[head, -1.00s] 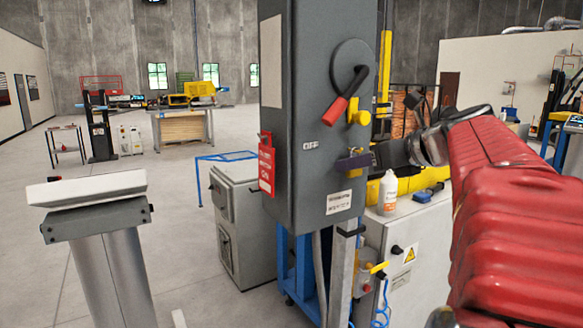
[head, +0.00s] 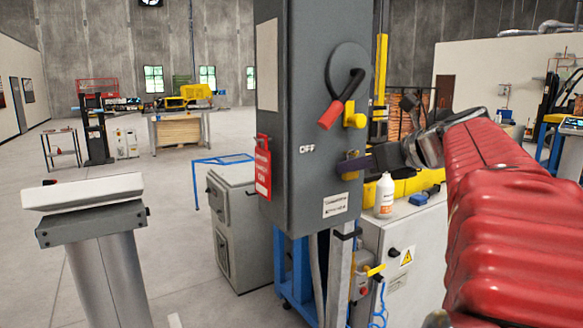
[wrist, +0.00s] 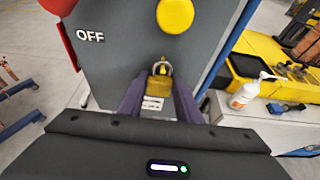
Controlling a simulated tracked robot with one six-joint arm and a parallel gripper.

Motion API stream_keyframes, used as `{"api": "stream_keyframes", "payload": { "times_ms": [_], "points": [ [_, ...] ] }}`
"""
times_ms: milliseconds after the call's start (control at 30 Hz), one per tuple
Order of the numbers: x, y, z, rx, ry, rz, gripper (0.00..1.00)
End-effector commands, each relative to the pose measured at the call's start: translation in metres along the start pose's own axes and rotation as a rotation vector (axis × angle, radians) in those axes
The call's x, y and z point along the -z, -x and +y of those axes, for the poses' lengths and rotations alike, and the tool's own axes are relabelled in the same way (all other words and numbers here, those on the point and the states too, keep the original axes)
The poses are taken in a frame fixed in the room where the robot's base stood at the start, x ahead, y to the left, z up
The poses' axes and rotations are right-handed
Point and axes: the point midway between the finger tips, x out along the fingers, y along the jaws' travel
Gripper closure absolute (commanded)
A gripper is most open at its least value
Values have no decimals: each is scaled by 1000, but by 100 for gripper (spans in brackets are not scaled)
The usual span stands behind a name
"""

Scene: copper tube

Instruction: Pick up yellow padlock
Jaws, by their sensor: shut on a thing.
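The yellow padlock (wrist: 161,85) shows in the wrist view against the grey cabinet face, its metal shackle upward around a small yellow piece. My gripper (wrist: 160,102) has one dark purple finger on each side of the padlock and is shut on it. In the head view the padlock (head: 350,175) is partly hidden behind a finger of my gripper (head: 352,164), at the lower right of the cabinet front. I cannot tell whether the shackle is still hooked on the cabinet.
The grey cabinet (head: 300,190) carries a red-handled lever (head: 335,110) with a yellow part (head: 354,118) above the padlock, and a red tag (head: 263,170) at left. A white bottle (head: 384,195) stands on a bench to the right. Open floor lies to the left.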

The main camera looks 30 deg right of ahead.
Motion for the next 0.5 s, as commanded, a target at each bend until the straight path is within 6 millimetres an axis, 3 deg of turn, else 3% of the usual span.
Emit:
{"api": "stream_keyframes", "payload": {
  "times_ms": [233,500],
  "points": [
    [-14,6,0,0,2,-1,94],
    [1,41,-1,4,-1,0,94]
  ]
}}
